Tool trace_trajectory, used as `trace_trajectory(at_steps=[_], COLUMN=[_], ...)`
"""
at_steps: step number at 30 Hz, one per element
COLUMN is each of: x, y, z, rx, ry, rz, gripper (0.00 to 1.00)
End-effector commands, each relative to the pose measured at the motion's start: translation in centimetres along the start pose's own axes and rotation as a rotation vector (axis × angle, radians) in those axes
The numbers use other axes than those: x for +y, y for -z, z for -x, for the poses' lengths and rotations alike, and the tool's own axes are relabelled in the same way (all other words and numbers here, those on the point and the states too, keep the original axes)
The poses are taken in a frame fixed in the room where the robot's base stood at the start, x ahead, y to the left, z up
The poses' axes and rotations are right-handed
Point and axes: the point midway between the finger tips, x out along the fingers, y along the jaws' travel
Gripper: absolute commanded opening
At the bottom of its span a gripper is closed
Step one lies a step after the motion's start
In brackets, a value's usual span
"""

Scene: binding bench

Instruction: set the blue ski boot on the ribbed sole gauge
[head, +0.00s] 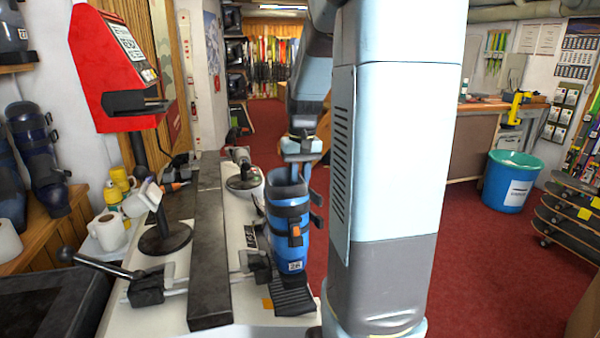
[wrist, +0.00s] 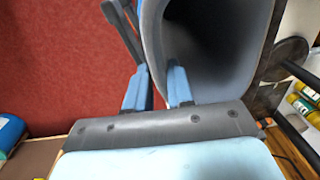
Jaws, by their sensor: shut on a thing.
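The blue ski boot (head: 290,222) stands upright at the right end of the bench in the head view, with dark straps and an orange buckle. My gripper (head: 301,155) is at the top of the boot and shut on its cuff. In the wrist view, the two fingers of my gripper (wrist: 160,90) pinch the rim of the boot (wrist: 205,60), whose dark opening faces the camera. The ribbed sole gauge (head: 292,296) is a dark grooved plate at the bench's front right, just below the boot. I cannot tell whether the sole touches it.
A long dark bar (head: 208,240) runs along the bench, left of the boot. A black round stand (head: 165,238) and a lever (head: 102,265) are further left. A red machine (head: 115,65) rises behind. Red floor (head: 480,245) lies open to the right, with a blue bin (head: 508,182).

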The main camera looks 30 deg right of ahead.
Motion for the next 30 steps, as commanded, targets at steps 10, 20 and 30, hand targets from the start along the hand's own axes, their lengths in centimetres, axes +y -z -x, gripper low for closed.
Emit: trace_trajectory(at_steps=[10,20,30], x=[0.1,0.3,0.3], y=[0.1,0.0,0.0], z=[-2.0,-5.1,-5.3], rx=[0.001,0.001,0.000], ry=[0.000,0.000,0.000], rz=[0.000,-0.001,-0.001], gripper=[0.00,0.00,0.25])
